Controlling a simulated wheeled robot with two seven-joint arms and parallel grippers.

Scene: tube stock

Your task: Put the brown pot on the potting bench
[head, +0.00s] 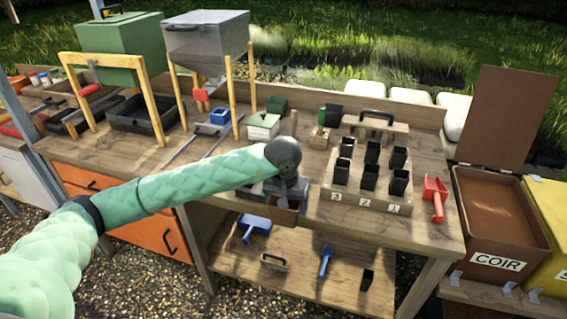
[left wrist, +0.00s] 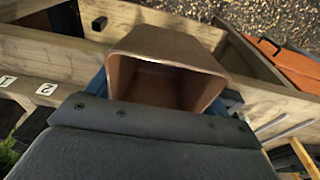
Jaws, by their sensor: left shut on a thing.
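The brown pot (left wrist: 170,50) is a square, tapered pot, seen close up in the left wrist view with its open mouth toward the camera. My left gripper (head: 278,190) is shut on it, near the front edge of the potting bench (head: 425,155). In the head view the pot is mostly hidden behind the gripper; only a small brown part shows below it. The bench is a wooden table with a lower shelf. I cannot tell whether the pot touches the bench top. My right gripper is not in view.
Several black pots (head: 369,177) stand on a numbered board (head: 343,195) just right of my gripper. A red scoop (head: 435,197) lies at the bench's right end. A white-and-green box (head: 263,127) stands behind. A COIR bin (head: 500,215) is at the right.

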